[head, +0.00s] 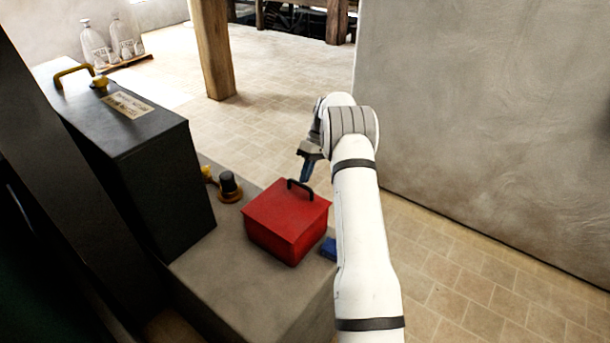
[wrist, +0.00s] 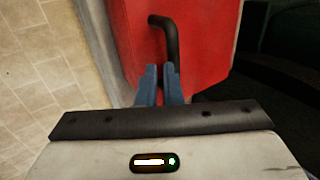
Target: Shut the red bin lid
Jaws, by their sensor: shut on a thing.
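The red bin (head: 285,232) is a box on the stone ledge. Its red lid (head: 275,204) lies down over the top in the head view, with no clear gap showing. A black bar handle (head: 292,184) stands up from the lid. In the wrist view, the fingers (wrist: 159,72) are close together and shut on the lower end of the handle (wrist: 169,35), above the red lid (wrist: 205,45). The fingers hide part of the handle there.
A large dark box (head: 130,160) with a yellow handle (head: 73,72) stands left of the bin. A black knob (head: 229,184) sits behind the bin on the ledge (head: 205,270). A blue object (head: 328,248) lies at the bin's right. A plaster wall (head: 480,110) rises at right.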

